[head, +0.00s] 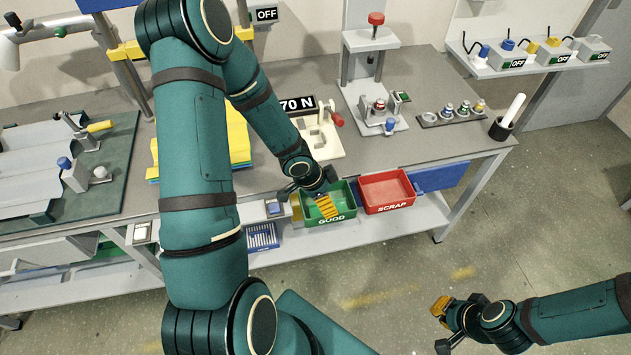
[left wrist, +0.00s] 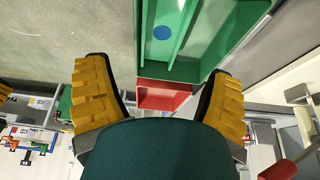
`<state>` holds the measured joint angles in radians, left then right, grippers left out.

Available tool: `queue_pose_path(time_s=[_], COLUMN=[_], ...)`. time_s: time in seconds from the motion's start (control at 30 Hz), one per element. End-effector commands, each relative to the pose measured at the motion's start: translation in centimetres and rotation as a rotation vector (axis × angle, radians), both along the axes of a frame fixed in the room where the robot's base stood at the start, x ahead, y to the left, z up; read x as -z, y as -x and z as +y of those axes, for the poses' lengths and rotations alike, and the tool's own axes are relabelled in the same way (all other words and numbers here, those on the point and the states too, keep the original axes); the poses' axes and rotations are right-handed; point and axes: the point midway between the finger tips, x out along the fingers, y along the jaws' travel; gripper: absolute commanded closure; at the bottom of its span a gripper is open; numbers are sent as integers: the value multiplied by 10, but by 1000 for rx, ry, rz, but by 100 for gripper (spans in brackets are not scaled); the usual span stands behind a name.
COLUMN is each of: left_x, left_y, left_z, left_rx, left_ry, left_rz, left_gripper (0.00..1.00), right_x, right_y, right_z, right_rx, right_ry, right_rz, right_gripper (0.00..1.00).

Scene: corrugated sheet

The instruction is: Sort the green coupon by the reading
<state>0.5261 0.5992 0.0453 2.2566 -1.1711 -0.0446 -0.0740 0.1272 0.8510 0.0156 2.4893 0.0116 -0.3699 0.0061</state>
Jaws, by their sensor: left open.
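The green GOOD bin (head: 345,215) stands on the lower shelf, with the red SCRAP bin (head: 388,192) to its right. My left gripper (head: 312,207) is over the GOOD bin, its yellow fingers wide apart and nothing between them. In the left wrist view, the green bin (left wrist: 210,45) and the red bin (left wrist: 165,97) show beyond the fingers. A blue round spot (left wrist: 162,32) shows on a green surface inside the green bin; I cannot tell whether this is the green coupon. The display (head: 297,105) reads 70 N. My right gripper (head: 443,305) is over the floor, away from the bench.
A press (head: 372,50) and a small tester (head: 318,135) stand on the bench (head: 435,150). Yellow sheets (head: 238,140) lie behind my left arm. Grey boxes with OFF signs (head: 555,52) sit on a back shelf.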

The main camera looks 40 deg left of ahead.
Motion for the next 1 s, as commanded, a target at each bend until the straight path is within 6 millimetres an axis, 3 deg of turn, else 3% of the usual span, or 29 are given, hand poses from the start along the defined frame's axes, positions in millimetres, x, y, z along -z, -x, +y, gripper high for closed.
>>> queue_pose_path(time_s=[1.0], left_x=[-79], left_y=[25], left_z=[22], left_rx=[-4], left_ry=[-1], left_rz=[0], left_gripper=[18], right_x=[0], right_y=[0], right_z=[0], right_rx=[0], right_ry=[0], right_rz=[0], right_gripper=[100])
